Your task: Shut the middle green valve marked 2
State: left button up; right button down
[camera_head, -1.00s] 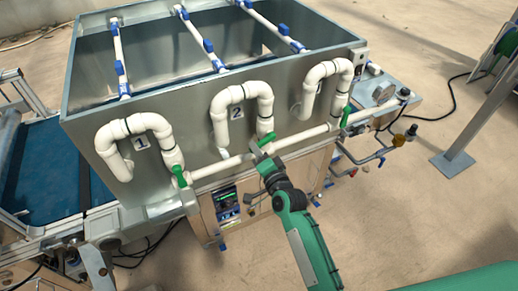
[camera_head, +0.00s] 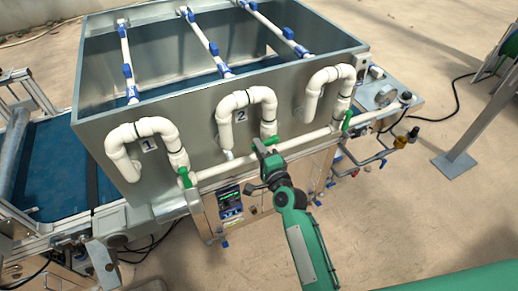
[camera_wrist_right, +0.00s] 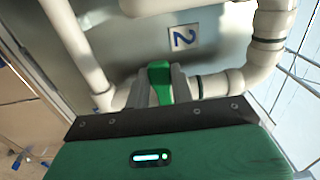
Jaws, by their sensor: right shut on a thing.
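The middle valve's green handle (camera_head: 271,141) sits below the white looped pipe (camera_head: 247,97) beside the label 2 (camera_head: 241,115). In the right wrist view the handle (camera_wrist_right: 159,80) stands between the two fingers, with the label 2 (camera_wrist_right: 183,38) above it. My right gripper (camera_head: 262,149) is shut on this handle, and its fingers hide part of it in the head view. The valve body is mostly hidden there. My left gripper is not in view.
Green handles of valve 1 (camera_head: 185,178) and the right valve (camera_head: 346,121) stand on either side along the white horizontal pipe (camera_head: 213,171). The grey metal tank (camera_head: 190,110) is behind the pipes. A control panel (camera_head: 229,202) sits below.

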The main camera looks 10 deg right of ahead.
jog(key=c, duration=1.2)
grip_release()
jog(key=shift+s, duration=0.1)
jog(key=b+v, duration=0.4)
jog(key=v, duration=0.9)
jog(key=shift+s, duration=0.25)
jog(key=shift+d+r, duration=0.1)
jog(key=shift+d, duration=0.05)
